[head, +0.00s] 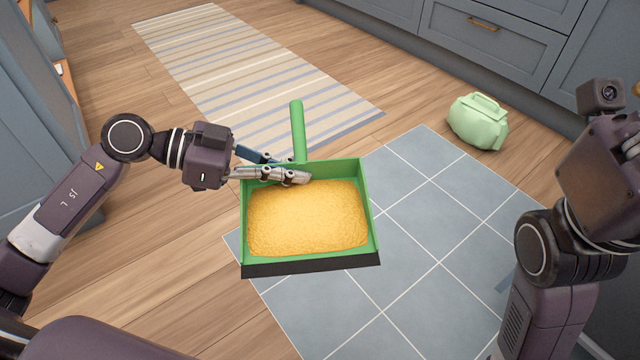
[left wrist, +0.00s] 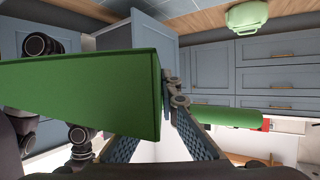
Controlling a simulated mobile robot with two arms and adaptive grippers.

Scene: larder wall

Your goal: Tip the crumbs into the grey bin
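A green dustpan (head: 372,215) with a dark front lip is held up in the head view, roughly level, with its handle (head: 297,130) pointing away. A broad layer of golden crumbs (head: 308,218) covers its floor. My left gripper (head: 300,177) is shut on the dustpan at its back wall, near the handle's base. In the left wrist view the dustpan's green side (left wrist: 90,90) hides part of one finger, and the handle (left wrist: 228,116) extends to the right. My right arm stands at the right edge; its fingers are out of frame. I see no grey bin.
A pale green bag (head: 479,122) lies on the floor at the back right, near grey-blue drawers (head: 490,35). A striped rug (head: 220,60) lies at the back, and a blue-grey tiled patch (head: 430,260) lies right of the dustpan. The floor between is clear.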

